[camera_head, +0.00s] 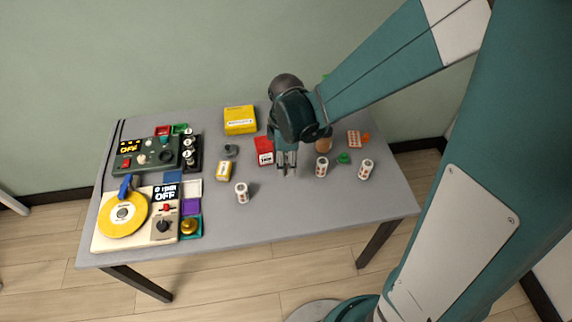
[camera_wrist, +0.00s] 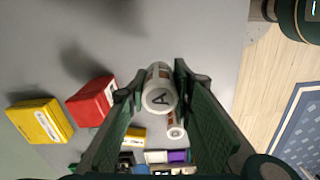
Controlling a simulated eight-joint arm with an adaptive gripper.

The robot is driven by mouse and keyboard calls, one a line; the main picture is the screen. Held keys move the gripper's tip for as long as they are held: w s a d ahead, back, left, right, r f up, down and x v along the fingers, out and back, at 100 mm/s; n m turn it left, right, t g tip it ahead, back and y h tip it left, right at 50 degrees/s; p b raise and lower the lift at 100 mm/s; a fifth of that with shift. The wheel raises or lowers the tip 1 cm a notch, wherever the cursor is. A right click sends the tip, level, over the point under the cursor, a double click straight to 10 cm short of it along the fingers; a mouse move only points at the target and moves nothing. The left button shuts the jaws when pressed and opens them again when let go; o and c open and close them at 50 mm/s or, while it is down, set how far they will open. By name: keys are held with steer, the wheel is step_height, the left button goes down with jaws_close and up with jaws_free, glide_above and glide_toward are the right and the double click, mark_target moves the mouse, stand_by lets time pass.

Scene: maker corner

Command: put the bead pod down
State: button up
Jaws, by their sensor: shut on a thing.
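My gripper (camera_head: 286,168) is over the middle of the grey table, just right of the red box. In the wrist view my gripper (camera_wrist: 158,88) is shut on a white bead pod (camera_wrist: 160,92), with brownish windows on its side and a letter A on its end. In the head view the held pod is hidden by my fingers, so its height above the table is unclear. Similar white pods with red-brown dots stand on the table: one at the front left (camera_head: 242,193), one right of my gripper (camera_head: 321,167) and one farther right (camera_head: 366,169).
A red box (camera_head: 265,152) and a yellow box (camera_head: 239,120) stand behind and left. A smaller yellow item (camera_head: 224,170) lies left. A turntable device (camera_head: 123,214) and a green control box (camera_head: 146,155) fill the left side. The table's front middle (camera_head: 300,205) is clear.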

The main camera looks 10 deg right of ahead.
steer(key=shift+w, duration=0.15)
steer(key=w+a+r+p, duration=0.2)
steer(key=w+a, duration=0.1)
steer(key=w, duration=0.7)
steer(key=w+a+r+p, duration=0.1)
steer(key=w+a+r, duration=0.15)
steer(key=w, duration=0.65)
steer(key=m+p, duration=0.2)
steer(key=p, duration=0.1)
glide_above(247, 115)
steer(key=shift+s+a+r, duration=0.1)
steer(key=shift+r, duration=0.3)
steer(key=shift+f, duration=0.1)
steer(key=shift+f, duration=3.05)
steer(key=shift+f, duration=1.9)
steer(key=shift+f+b, duration=0.15)
steer(key=shift+b, duration=0.25)
